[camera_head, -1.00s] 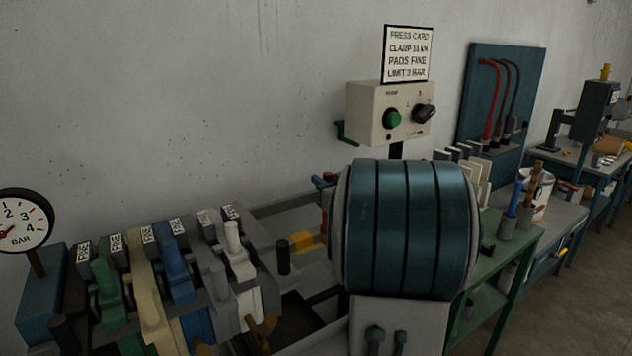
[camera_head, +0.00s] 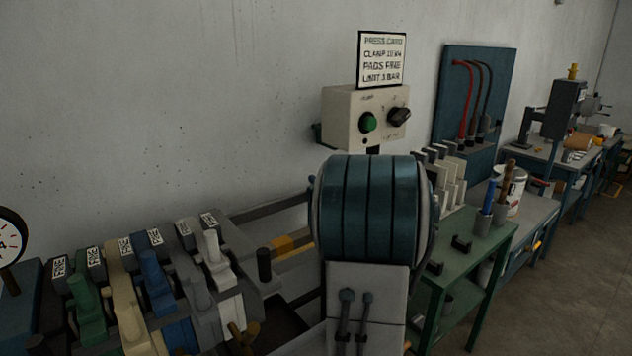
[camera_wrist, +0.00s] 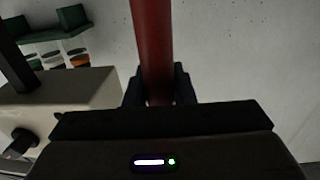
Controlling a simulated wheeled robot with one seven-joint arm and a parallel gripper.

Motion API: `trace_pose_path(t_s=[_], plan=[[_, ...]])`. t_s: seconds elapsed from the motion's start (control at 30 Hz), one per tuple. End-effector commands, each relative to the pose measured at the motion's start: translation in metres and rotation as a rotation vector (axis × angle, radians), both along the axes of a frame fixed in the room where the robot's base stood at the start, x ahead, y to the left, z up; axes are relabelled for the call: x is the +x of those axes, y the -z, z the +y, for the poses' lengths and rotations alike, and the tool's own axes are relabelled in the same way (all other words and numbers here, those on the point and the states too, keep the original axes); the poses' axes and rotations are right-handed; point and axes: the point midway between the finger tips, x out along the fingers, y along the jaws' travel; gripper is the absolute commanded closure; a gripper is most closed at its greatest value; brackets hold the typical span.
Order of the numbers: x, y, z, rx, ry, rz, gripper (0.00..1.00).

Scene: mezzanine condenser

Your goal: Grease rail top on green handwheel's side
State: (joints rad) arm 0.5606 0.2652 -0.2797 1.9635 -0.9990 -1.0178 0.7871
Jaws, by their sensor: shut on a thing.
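My gripper (camera_wrist: 160,88) is shut on a red round bar-shaped thing (camera_wrist: 153,40), seen in the wrist view between two dark fingers. Its far end runs out of the top of that picture, so I cannot tell its full shape. In the head view my gripper does not show clearly. Dark rails (camera_head: 270,207) run from the row of plates towards a big teal banded cylinder (camera_head: 368,210), which hides part of them. I cannot make out a green handwheel.
A pale control box (camera_head: 365,115) with a green button and black knob is on the wall side; it also shows in the wrist view (camera_wrist: 60,100). Labelled plates (camera_head: 150,285) stand at lower left. A green table (camera_head: 480,245) holds cups and tools at right, with open floor beyond.

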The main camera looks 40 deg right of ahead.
Motion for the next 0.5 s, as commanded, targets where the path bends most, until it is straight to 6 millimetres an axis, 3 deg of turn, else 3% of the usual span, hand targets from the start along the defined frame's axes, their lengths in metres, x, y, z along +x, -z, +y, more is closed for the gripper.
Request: trace_pose_path(t_s=[0.23,0.5], plan=[[0.001,0.0,-0.022,-0.001,0.002,0.0,1.0],[0.0,0.001,-0.024,0.0,0.001,0.0,1.0]])
